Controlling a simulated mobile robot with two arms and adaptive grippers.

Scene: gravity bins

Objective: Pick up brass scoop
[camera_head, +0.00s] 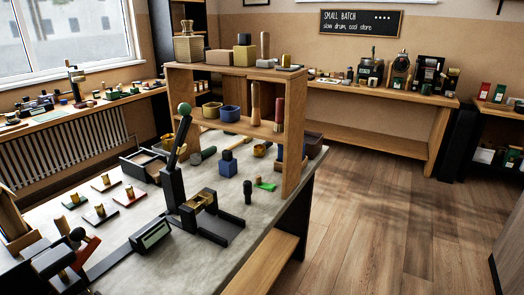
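A small brass-coloured, rounded cup (261,150), which looks like the brass scoop, sits on the grey worktop (262,215) under the right part of the wooden shelf rack. It is small in the view and its handle cannot be made out clearly. A blue block-like item with a dark knob (228,164) stands to its left, and a green flat item (265,184) lies in front of it. I see neither my left nor my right gripper in the head view.
The wooden rack (292,150) rises over the worktop, with cups and tall pieces on its shelf. A black lever device with a green ball (185,109) stands in front. Several small coloured plates with brass posts lie at left. Open floor (390,220) is at right.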

